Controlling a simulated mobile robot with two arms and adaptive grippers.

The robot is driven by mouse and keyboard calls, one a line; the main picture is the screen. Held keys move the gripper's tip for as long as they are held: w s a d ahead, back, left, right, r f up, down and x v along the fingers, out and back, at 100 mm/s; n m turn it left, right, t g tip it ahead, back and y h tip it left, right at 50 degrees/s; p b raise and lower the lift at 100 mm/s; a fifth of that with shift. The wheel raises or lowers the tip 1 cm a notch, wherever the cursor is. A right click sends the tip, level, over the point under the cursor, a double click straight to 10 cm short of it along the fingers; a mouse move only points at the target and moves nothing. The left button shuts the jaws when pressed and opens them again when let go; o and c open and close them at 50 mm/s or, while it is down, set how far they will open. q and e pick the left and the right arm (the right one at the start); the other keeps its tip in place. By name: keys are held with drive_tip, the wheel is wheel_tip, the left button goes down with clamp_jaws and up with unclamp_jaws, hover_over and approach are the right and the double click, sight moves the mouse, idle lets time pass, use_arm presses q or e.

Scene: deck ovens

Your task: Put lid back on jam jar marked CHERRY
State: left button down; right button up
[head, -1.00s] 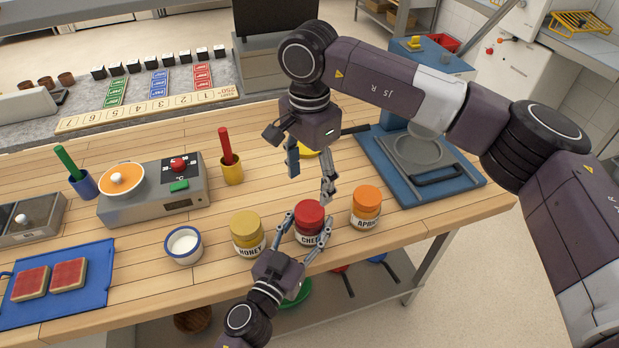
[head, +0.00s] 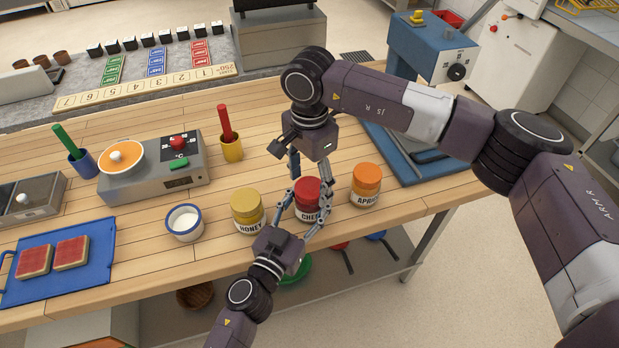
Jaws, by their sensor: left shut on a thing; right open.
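The CHERRY jar (head: 306,209) stands upright near the table's front edge, between the other two jars. A red lid (head: 307,188) sits on top of it and looks level; whether it is tightened cannot be seen. My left gripper (head: 306,213) comes from the front and is shut around the jar's body, covering part of the label. My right gripper (head: 310,178) points down from behind the jar. Its fingers are open and spread at the lid's left rear and right sides; whether they touch the lid cannot be told.
The HONEY jar (head: 247,212) stands close left and the APRICOT jar (head: 366,186) close right. A white bowl with blue rim (head: 184,223) is further left. A blue press (head: 432,48) stands at the back right. The table's front edge is just before the jars.

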drive_tip(key=shift+c, duration=0.5)
drive_tip(key=c, duration=1.1)
drive_tip(key=m, duration=1.3)
drive_tip(key=shift+m, duration=0.4)
drive_tip(key=m, duration=0.4)
drive_tip(key=o, duration=1.3)
